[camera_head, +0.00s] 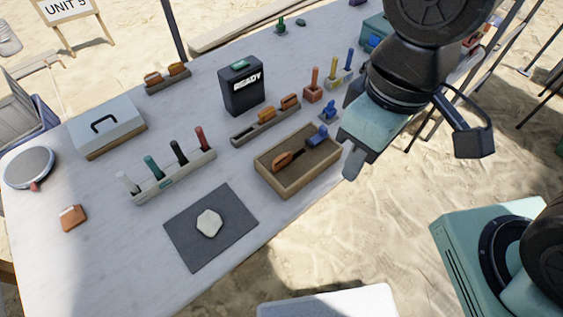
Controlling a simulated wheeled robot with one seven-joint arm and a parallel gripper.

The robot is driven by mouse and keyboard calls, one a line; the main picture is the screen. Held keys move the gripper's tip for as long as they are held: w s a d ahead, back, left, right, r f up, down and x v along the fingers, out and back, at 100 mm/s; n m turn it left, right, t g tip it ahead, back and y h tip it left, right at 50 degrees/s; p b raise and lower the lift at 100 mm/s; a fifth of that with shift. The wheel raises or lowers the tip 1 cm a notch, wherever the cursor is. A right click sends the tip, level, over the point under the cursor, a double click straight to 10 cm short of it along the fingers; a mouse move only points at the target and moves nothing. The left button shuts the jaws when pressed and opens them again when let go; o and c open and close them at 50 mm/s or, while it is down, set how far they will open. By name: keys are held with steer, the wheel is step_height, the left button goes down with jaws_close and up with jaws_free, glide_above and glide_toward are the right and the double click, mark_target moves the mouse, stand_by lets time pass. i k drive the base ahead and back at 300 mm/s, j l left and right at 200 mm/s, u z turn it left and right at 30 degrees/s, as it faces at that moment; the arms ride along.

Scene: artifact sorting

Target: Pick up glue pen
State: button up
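A pale rack (175,181) on the table holds a row of upright pens: a white pen (128,182), a teal pen (154,167), a black pen (179,152) and a red pen (202,138). No label shows which of them is the glue pen. My gripper (352,168) hangs at the table's right front edge, right of the wooden tray and well apart from the pen rack. Its fingers point down, and their gap is not visible from this side. Nothing shows in its grip.
A wooden tray (289,190) with brushes lies between my gripper and the rack. A dark mat (185,245) with a pale stone (209,223) lies in front of the rack. A black "READY" box (243,97) stands behind. A grey-lidded box (108,130) stands left.

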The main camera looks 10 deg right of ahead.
mark_target(314, 83)
steer(key=i+l+u, duration=0.7)
